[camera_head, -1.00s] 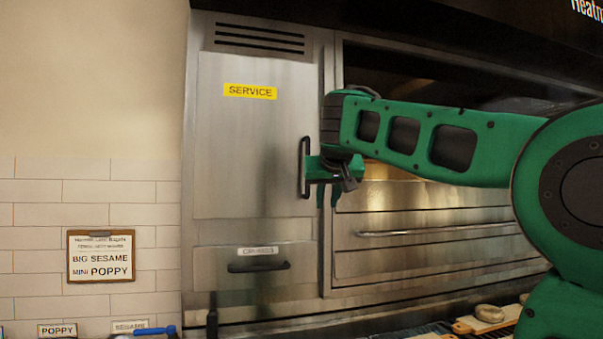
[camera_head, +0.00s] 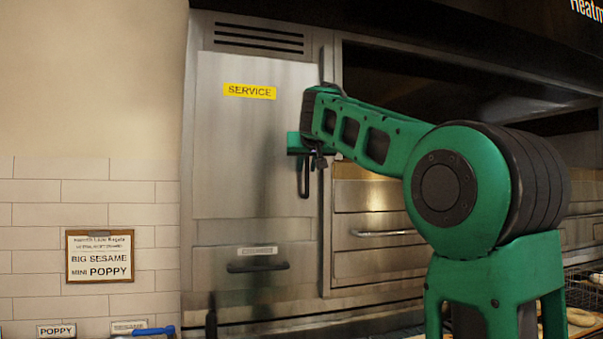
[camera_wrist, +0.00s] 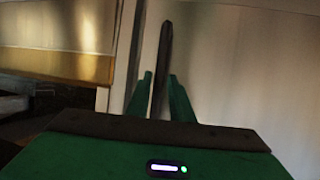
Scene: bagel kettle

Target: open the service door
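The service door (camera_head: 235,155) is a tall flat steel panel with a yellow SERVICE label (camera_head: 250,91). It looks shut. Its dark upright bar handle (camera_head: 304,182) is on the right edge; my gripper (camera_head: 299,144) hides its upper part. In the wrist view the handle (camera_wrist: 164,45) runs down between the two green fingertips of my gripper (camera_wrist: 160,76). The fingers are spread to either side of the bar, with a narrow gap visible. The lower end of the bar is hidden behind the gripper body.
Below the door is a drawer with a dark handle (camera_head: 258,266). To the right are oven fronts with a long bar handle (camera_head: 383,233). A blue-handled tool (camera_head: 152,331) lies at the bottom left.

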